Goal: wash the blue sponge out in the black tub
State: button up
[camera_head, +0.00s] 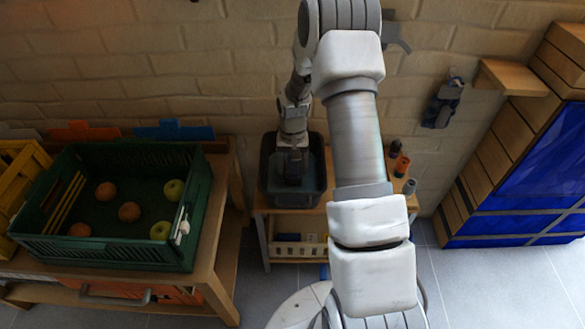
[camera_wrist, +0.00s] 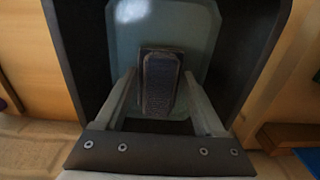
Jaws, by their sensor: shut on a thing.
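The black tub (camera_head: 318,185) stands on a small wooden stand against the brick wall. Its dark wall (camera_wrist: 75,45) also shows in the wrist view, around a grey-blue surface that looks like water. My gripper (camera_head: 293,172) reaches down into the tub. In the wrist view my gripper (camera_wrist: 160,98) is shut on the sponge (camera_wrist: 160,80), a dark bluish block between the two fingers. The sponge is over or in the grey-blue surface; I cannot tell how deep. In the head view the sponge cannot be made out.
A green crate (camera_head: 120,250) with several round fruits stands on a wooden table at left. Small bottles (camera_head: 401,165) stand on the stand right of the tub. A wooden cabinet with blue panels (camera_head: 530,170) is at right. A dark object (camera_head: 442,103) hangs on the wall.

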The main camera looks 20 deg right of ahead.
notch_tip(320, 180, up, 12)
jog(key=p, duration=0.7)
jog(key=shift+p, duration=0.4)
jog(key=shift+r, duration=0.15)
jog(key=s+a+r+n+p, duration=0.2)
jog(key=a+r+p, duration=0.3)
jog(key=r+p, duration=0.3)
jog(key=s+a+r+n+p, duration=0.2)
jog(key=s+a+r+p, duration=0.3)
jog(key=r, duration=0.8)
jog(key=p, duration=0.3)
jog(key=shift+n, duration=0.3)
